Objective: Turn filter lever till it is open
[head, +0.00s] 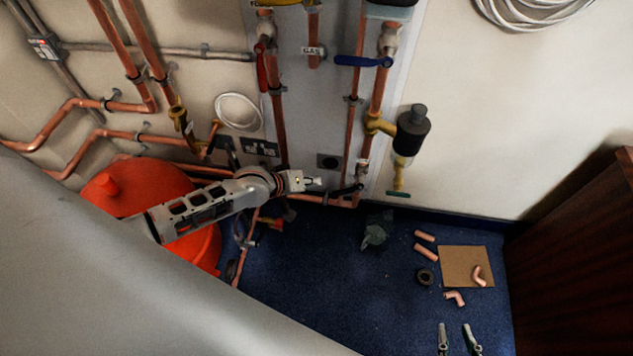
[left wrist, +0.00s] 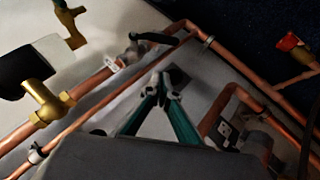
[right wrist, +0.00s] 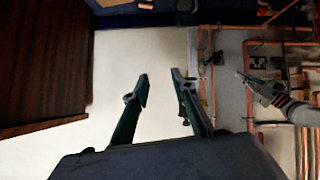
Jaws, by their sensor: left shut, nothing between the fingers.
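A small dark lever (head: 346,190) sits low on the right-hand copper pipe, below a white label too small to read. I take it to be the filter lever; in the head view it lies roughly across the pipe. It also shows in the left wrist view (left wrist: 156,38), beyond my fingertips. My left gripper (head: 312,182) is shut and empty, left of the lever and apart from it; its fingertips meet in the left wrist view (left wrist: 164,86). My right gripper (head: 455,330) is open and empty above the floor, and its spread fingers show in the right wrist view (right wrist: 160,84).
A black filter canister (head: 411,132) on brass fittings hangs right of the pipe. A blue lever (head: 362,61) and a red lever (head: 261,68) sit higher. A red-orange tank (head: 140,182) stands left. Pipe pieces (head: 425,252) and a brown board (head: 460,260) lie on the blue floor.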

